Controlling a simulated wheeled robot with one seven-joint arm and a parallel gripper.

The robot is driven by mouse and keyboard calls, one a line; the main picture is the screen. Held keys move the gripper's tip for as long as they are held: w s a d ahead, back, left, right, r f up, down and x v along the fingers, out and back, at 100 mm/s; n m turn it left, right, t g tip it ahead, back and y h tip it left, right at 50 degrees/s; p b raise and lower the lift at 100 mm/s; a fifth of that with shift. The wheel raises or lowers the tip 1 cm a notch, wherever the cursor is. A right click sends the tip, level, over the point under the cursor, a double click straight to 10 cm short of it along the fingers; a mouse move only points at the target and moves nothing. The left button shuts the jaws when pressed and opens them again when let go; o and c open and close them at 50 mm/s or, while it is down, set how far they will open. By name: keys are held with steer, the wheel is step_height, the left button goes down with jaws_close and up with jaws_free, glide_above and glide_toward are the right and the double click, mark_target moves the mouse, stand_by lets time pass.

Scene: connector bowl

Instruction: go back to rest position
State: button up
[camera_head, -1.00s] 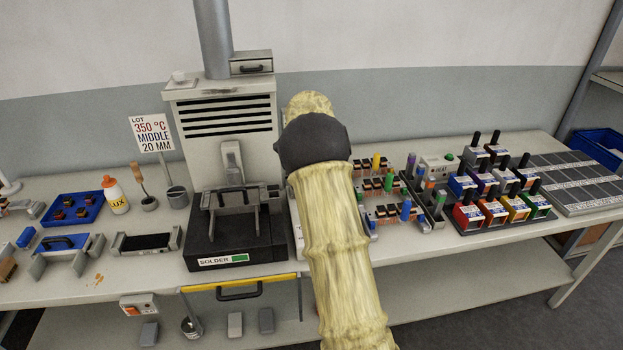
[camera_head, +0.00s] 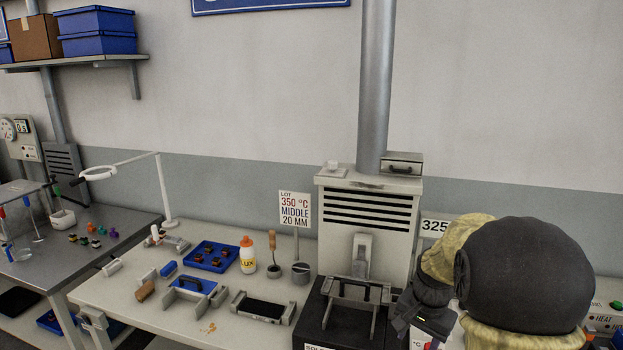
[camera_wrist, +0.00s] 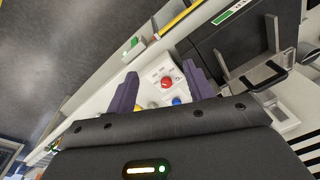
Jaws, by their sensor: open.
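My gripper (camera_wrist: 162,70) shows in the wrist view with its two purple-grey fingers spread apart and nothing held between them. Beyond the fingers is a white panel with a red button (camera_wrist: 166,83) and a blue button (camera_wrist: 177,101); the fingers appear apart from it. In the head view my arm, with yellowish cover and dark joint, fills the lower right, and its fingers cannot be made out there.
The black solder unit (camera_head: 318,325) stands left of my arm, below a grey vented cabinet (camera_head: 365,225). A blue tray (camera_head: 211,256), a flux bottle (camera_head: 247,255) and a lamp (camera_head: 163,190) stand on the bench to the left.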

steer(key=s+a+f+n, duration=0.1)
steer(key=s+a+n, duration=0.2)
steer(key=s, duration=0.4)
steer(key=s+a+f+n+t, duration=0.1)
steer(key=s+a+n, duration=0.3)
steer(key=s, duration=0.4)
steer(key=shift+a+f+n, duration=0.2)
steer(key=shift+f+n, duration=0.05)
steer(key=shift+n, duration=0.35)
